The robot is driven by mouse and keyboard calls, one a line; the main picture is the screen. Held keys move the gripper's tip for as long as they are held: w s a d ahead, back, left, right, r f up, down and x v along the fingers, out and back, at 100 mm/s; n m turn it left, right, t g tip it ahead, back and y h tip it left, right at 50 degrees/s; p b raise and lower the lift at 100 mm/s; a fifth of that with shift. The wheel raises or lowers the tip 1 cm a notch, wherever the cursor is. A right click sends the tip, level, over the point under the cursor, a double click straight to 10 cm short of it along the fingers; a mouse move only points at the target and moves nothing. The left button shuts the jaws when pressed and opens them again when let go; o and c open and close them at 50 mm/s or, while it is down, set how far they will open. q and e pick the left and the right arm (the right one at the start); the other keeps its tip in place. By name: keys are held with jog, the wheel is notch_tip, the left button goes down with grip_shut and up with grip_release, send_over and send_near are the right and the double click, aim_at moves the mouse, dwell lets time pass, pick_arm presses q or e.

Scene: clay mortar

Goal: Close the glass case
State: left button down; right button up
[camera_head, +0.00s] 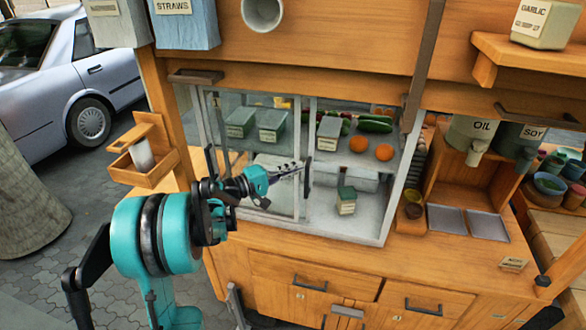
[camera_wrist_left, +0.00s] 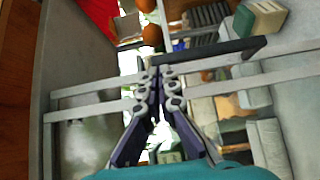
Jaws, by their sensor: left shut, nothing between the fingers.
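The glass case (camera_head: 388,215) is a pale-framed box set in the wooden stall. Its framed sliding panes (camera_head: 303,130) appear overlapped over the left half, and the right half looks uncovered. A dark upright handle (camera_head: 307,178) sits on the pane edge near the middle; it also shows as a dark bar in the left wrist view (camera_wrist_left: 210,52). My left gripper (camera_head: 298,168) is shut and empty in front of the panes, its tips just left of the handle. Whether they touch it I cannot tell. In the wrist view its fingertips (camera_wrist_left: 160,85) are together beside the pane frames. My right gripper is out of view.
Inside the case are oranges (camera_head: 358,145), cucumbers (camera_head: 376,126) and labelled containers (camera_head: 328,133); a small green-lidded jar (camera_head: 346,200) stands on its floor. A wooden holder (camera_head: 142,157) juts out at left. Oil and soy dispensers (camera_head: 472,136) stand at right.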

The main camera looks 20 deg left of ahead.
pick_arm(q)
jog(key=w+d, duration=0.2)
jog(key=d, duration=1.1)
jog(key=w+d+b, duration=0.1)
jog(key=w+d, duration=0.1)
jog(key=d, duration=1)
jog(key=shift+w+d, duration=0.35)
jog(key=shift+w, duration=0.05)
